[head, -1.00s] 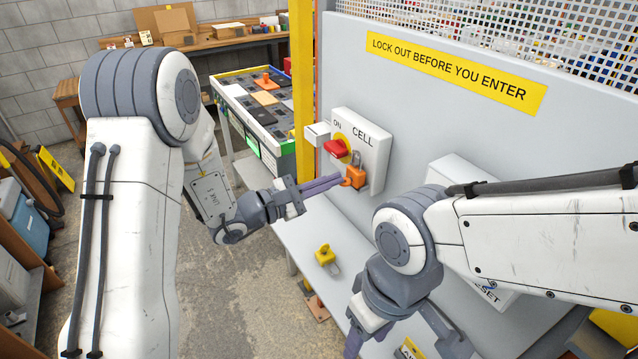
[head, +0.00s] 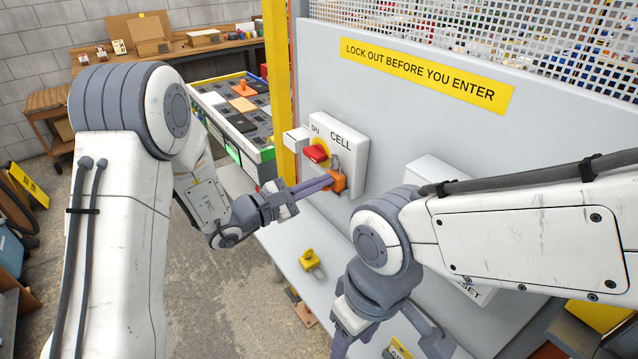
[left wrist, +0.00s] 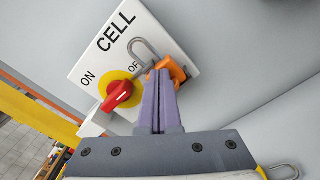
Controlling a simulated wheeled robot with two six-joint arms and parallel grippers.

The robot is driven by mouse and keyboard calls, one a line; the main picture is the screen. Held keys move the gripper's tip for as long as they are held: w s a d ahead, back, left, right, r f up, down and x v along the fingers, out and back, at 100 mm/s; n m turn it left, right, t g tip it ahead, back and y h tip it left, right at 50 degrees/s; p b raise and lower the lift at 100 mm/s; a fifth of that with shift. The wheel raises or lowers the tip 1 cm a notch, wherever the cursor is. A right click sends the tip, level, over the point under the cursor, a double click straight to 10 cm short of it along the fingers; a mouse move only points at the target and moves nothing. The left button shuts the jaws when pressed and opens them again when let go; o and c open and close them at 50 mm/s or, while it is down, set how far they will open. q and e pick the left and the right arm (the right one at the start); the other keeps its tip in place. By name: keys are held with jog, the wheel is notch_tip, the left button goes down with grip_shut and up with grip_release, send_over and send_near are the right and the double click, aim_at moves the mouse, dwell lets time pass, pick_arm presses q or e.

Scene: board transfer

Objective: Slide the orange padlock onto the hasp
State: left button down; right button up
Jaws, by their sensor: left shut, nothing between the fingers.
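The orange padlock (head: 339,182) is at the lower right of the white CELL box (head: 350,150), with its metal shackle upright. In the left wrist view the padlock (left wrist: 177,70) is partly hidden behind my fingers, and its shackle rises beside the "OF" lettering. The red switch handle (head: 316,153) is to its left, on a yellow disc. I cannot make out the hasp or whether the shackle passes through it. My left gripper (head: 328,182) is shut and empty, its tips at the padlock body. My right gripper (head: 388,342) is open, low in front, away from the box.
A yellow padlock (head: 311,262) lies on the grey ledge (head: 285,238) below the box. A yellow post (head: 277,80) stands left of the box. A white RESET box (head: 440,178) is to the right, partly hidden by my right arm.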

pick_arm(q)
jog(key=shift+w+d, duration=0.15)
jog(key=shift+d, duration=0.1)
